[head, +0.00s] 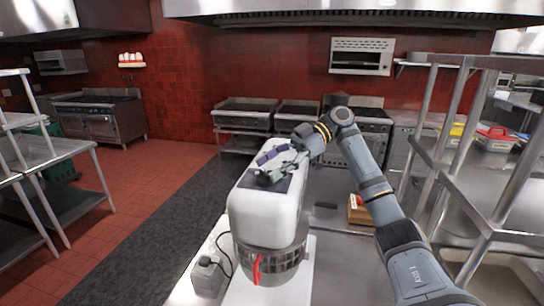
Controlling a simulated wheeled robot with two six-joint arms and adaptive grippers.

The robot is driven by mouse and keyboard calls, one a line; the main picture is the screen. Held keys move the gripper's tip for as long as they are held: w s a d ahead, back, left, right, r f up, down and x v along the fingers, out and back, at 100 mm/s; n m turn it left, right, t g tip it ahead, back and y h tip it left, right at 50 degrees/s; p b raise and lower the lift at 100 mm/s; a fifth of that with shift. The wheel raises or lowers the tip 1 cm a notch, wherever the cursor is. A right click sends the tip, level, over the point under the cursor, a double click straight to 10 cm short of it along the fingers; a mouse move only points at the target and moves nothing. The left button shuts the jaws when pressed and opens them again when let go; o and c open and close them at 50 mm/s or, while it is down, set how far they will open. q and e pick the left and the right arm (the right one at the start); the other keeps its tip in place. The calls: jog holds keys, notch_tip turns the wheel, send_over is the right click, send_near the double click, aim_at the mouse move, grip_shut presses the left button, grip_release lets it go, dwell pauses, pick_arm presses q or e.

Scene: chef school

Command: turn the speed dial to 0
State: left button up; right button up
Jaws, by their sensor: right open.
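A white, rounded appliance (262,218) with a dark ribbed lower part stands in front of me in the head view. It has a dark panel (283,186) on its top face. My right gripper (262,167) reaches in from the right and lies low over this panel. It is open, with nothing seen between its fingers. The gripper covers much of the panel. I cannot make out the speed dial or its setting. Whether the fingers touch the appliance is not clear. My left gripper is out of view.
A grey power box (206,277) with a black cord stands left of the appliance. A red handle-like part (256,270) sits at its front. A small cardboard box (361,212) lies to the right. A metal shelf rack (447,175) stands close beyond my right arm.

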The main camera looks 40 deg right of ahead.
notch_tip(320, 180, up, 9)
dwell(0.7)
